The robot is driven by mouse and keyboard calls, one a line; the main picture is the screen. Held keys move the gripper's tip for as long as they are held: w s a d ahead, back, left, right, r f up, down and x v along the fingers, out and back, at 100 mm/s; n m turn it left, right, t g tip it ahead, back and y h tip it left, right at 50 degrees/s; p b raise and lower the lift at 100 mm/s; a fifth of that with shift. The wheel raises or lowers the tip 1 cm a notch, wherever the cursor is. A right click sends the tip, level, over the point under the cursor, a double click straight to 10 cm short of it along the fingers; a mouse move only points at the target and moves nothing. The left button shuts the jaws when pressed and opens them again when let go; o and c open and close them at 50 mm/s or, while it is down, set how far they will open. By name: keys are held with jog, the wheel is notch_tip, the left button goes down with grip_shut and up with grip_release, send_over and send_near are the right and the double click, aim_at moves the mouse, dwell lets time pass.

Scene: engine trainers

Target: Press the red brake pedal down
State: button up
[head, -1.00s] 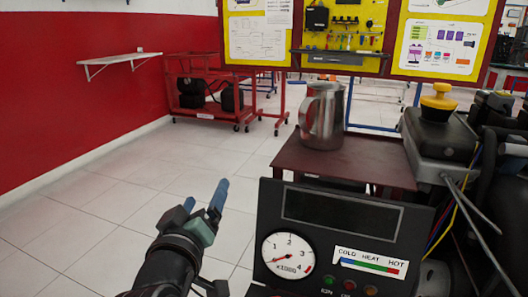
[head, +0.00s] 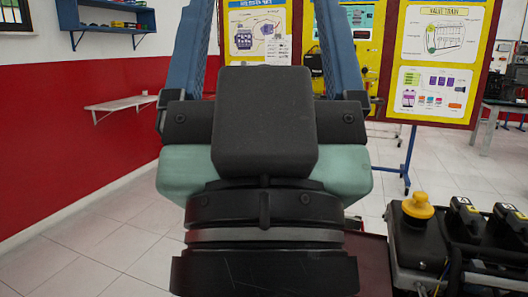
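No red brake pedal shows in this view. My gripper (head: 265,35) fills the middle of the head view, raised close to the camera and pointing away from it. Its two blue fingers stand wide apart, one on each side, and I see nothing held between them. The ends of the fingers reach the top edge of the picture. The engine trainer (head: 418,245) stands at the lower right, with a yellow cap (head: 417,206) on top. My gripper hides much of the middle of the scene.
A dark red tabletop (head: 375,265) shows partly behind my gripper. Poster boards (head: 435,60) stand at the back. A white shelf (head: 120,104) and a blue shelf (head: 115,18) hang on the left wall. The tiled floor (head: 100,245) at left is clear.

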notch_tip(320, 180, up, 24)
jog(key=p, duration=2.1)
jog(key=shift+f, duration=0.15)
jog(key=shift+a+f, duration=0.1)
